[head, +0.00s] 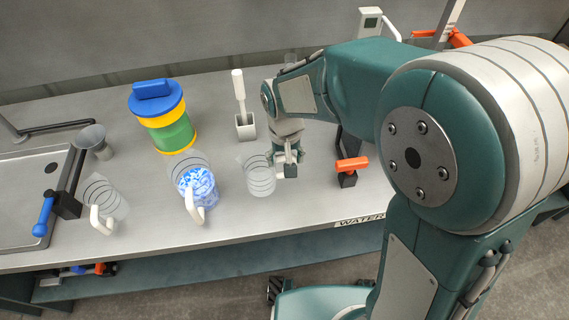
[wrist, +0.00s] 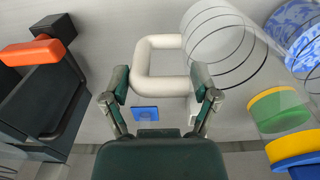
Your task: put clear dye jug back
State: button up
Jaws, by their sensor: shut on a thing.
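A clear jug (head: 260,180) with dark rings is at the middle of the bench, just left of my gripper (head: 287,166). In the wrist view the clear jug (wrist: 222,42) is at the upper right, with its thick white loop handle (wrist: 144,62) between the fingers of my gripper (wrist: 161,86). My gripper is shut on this handle. I cannot tell whether the jug's base touches the bench. A second clear jug (head: 110,196) with a white handle stands at the left by the sink. A small blue square (wrist: 146,113) shows below the handle.
A jug with blue-and-white contents (head: 199,184) stands close left of the held jug. Behind it is a blue, yellow and green container (head: 168,134). A brush in a holder (head: 245,128) stands behind. An orange-handled valve (head: 351,165) is to the right. The sink (head: 28,185) is far left.

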jog(key=f, duration=0.1)
jog(key=w+a+f, duration=0.1)
jog(key=f, duration=0.1)
jog(key=a+f, duration=0.1)
jog(key=f, duration=0.1)
jog(key=shift+w+f, duration=0.25)
jog(key=shift+w, duration=0.15)
jog(key=shift+d, duration=0.45)
jog(key=shift+a+f, duration=0.1)
jog(key=o, duration=1.2)
jog(key=shift+a, duration=0.2)
jog(key=shift+c, duration=0.2)
jog(key=shift+a, duration=0.35)
jog(key=shift+d, duration=0.35)
notch_tip(320, 180, up, 12)
